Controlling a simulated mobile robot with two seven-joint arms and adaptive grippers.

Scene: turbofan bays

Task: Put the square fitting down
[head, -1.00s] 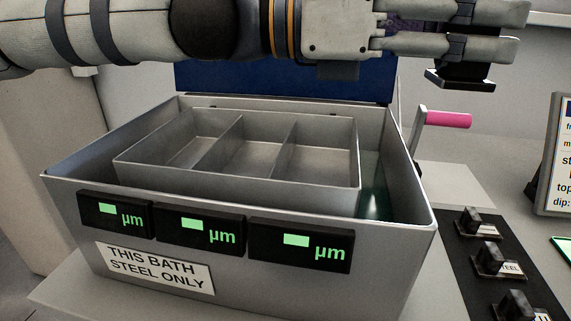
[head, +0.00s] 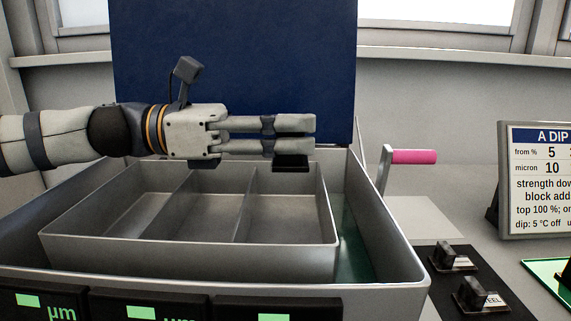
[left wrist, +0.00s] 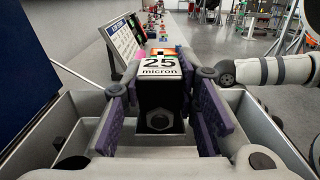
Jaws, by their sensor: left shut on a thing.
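The square fitting (head: 291,163) is a dark block under the fingers of my left gripper (head: 300,135) in the head view. My left gripper is shut on it, above the back of the tray's right compartment. I cannot tell whether it touches the tray. In the left wrist view the fitting (left wrist: 160,122) sits between the purple-padded fingers, its dark face showing a hexagonal shape. A "25 micron" label (left wrist: 161,67) shows at its top.
A grey three-compartment tray (head: 190,262) sits in the larger metal bath (head: 408,262), its compartments looking empty. A pink-handled crank (head: 412,157) stands right of the bath. Small blocks (head: 480,296) stand on a dark strip, with a sign (head: 545,180) behind. A blue panel (head: 235,60) rises behind.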

